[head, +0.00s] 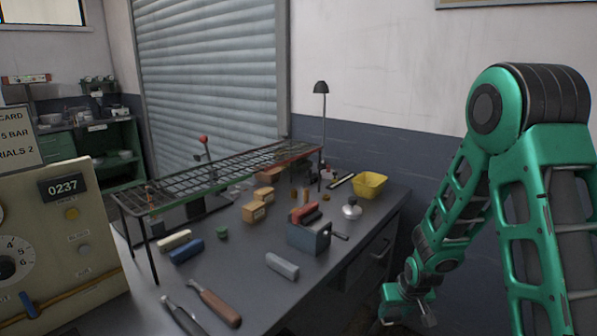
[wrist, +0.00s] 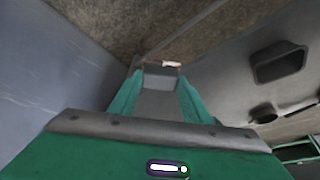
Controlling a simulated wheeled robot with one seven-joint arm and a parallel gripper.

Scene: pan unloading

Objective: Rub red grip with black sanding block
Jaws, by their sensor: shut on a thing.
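My gripper (head: 405,302) hangs low off the right side of the bench. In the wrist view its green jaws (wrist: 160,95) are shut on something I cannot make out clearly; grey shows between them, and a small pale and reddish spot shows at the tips. A red-topped lever (head: 203,140) stands behind the wire rack; its red end may be the red grip. A red block (head: 301,211) lies on a blue-grey box, with a dark block (head: 309,217) against it. The dark one may be the black sanding block, but I cannot be sure.
The bench (head: 255,300) carries a wire rack (head: 215,175), a grey block (head: 282,265), a blue block (head: 187,252), a cream block (head: 174,240), cardboard boxes (head: 254,211), a brown-handled tool (head: 215,306) and a yellow bin (head: 369,184). A control panel (head: 70,260) stands at left.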

